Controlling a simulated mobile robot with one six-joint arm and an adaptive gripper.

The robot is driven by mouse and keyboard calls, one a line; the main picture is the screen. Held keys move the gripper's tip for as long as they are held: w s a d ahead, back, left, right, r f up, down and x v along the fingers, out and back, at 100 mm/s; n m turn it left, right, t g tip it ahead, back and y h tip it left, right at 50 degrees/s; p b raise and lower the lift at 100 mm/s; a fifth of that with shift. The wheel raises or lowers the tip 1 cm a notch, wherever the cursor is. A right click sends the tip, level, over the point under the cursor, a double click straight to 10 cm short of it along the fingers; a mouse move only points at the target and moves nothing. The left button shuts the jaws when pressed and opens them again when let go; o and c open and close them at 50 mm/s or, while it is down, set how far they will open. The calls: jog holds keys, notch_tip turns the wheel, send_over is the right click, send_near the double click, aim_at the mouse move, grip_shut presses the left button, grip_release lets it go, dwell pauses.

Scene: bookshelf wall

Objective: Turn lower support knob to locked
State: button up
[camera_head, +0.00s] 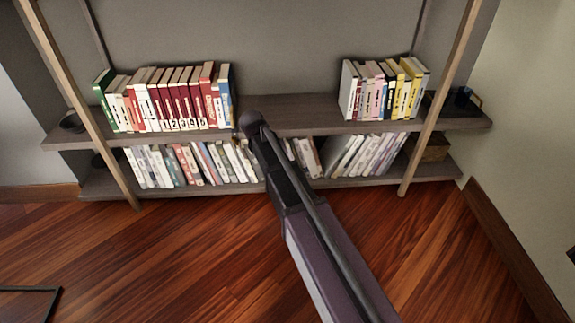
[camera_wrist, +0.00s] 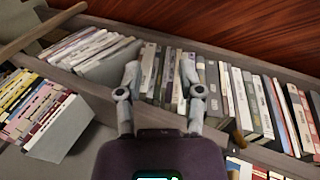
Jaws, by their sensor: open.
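I cannot make out a support knob in either view. My gripper (camera_wrist: 160,70) shows in the wrist view with its two grey fingers spread apart and nothing between them. The fingers point toward the lower-shelf books (camera_wrist: 172,75); I cannot tell the distance to them. In the head view my arm reaches up to the middle of the bookshelf, and the gripper itself is not clearly visible there. The arm covers part of both shelves. The upper shelf (camera_head: 290,115) has a bare stretch between two groups of books.
Upright books (camera_head: 175,98) stand at left on the upper shelf, and others (camera_head: 383,88) at right. Lower-shelf books (camera_head: 190,163) run behind my arm. Slanted wooden posts (camera_head: 85,110) (camera_head: 440,95) frame the shelves. A brown box (camera_head: 432,148) sits at lower right. The wooden floor (camera_head: 180,255) is largely clear.

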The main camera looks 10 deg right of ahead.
jog(key=shift+y, duration=0.4)
jog(key=shift+s+d, duration=1.55)
jog(key=shift+s, duration=0.3)
jog(key=shift+c, duration=0.2)
